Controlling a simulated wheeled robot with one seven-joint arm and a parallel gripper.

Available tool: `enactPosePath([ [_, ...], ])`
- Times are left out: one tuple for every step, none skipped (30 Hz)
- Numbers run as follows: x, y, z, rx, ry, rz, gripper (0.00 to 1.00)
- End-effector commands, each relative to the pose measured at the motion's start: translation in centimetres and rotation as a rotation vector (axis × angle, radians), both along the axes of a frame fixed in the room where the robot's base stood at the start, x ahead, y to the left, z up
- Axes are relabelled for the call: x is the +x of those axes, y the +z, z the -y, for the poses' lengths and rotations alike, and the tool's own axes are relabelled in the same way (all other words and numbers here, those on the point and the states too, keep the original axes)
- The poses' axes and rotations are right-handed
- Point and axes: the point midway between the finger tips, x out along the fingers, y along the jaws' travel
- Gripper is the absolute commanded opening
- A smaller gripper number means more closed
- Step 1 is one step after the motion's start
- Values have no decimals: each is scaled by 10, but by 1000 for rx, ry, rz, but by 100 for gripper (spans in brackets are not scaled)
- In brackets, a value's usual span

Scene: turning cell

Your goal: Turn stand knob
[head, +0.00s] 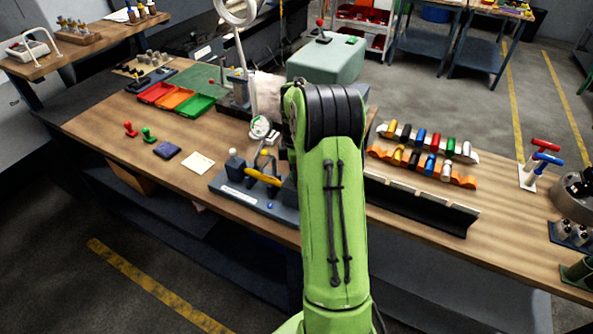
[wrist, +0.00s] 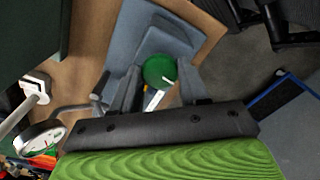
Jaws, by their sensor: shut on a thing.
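In the wrist view a round green knob (wrist: 158,70) with a pale mark on its face sits on a blue-grey stand (wrist: 168,40). My gripper (wrist: 160,88) has one dark finger on each side of the knob and is shut on it. A pale rod shows just below the knob, between the fingers. In the head view my green arm covers the knob and my fingers.
A white dial gauge (wrist: 40,138) is at the lower left of the wrist view. On the wooden bench (head: 95,125) are red, orange and green trays (head: 178,100), a grey fixture with a yellow part (head: 262,178), and racks of coloured pieces (head: 425,165) right of my arm.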

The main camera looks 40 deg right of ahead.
Motion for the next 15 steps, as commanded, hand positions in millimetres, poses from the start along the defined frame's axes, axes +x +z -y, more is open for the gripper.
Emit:
enactPosePath([
  [1, 1, 0, -1, -29, 2, 14],
  [1, 1, -1, 0, -51, 2, 14],
  [1, 1, -1, -1, -84, 2, 14],
  [1, 1, 0, -1, -111, 2, 14],
  [0, 1, 0, -1, -138, 2, 14],
  [1, 1, 0, -1, -175, 2, 14],
  [1, 1, 0, 0, -203, 2, 14],
  [1, 1, 0, 0, -231, 2, 14],
  [1, 1, 0, -1, -271, 2, 14],
  [0, 1, 0, -1, -300, 2, 14],
  [1, 1, 0, -1, -328, 2, 14],
  [1, 1, 0, -1, -365, 2, 14],
  [1, 1, 0, 0, -393, 2, 14],
  [1, 1, 0, 0, -422, 2, 14],
  [1, 1, 0, 0, -459, 2, 14],
])
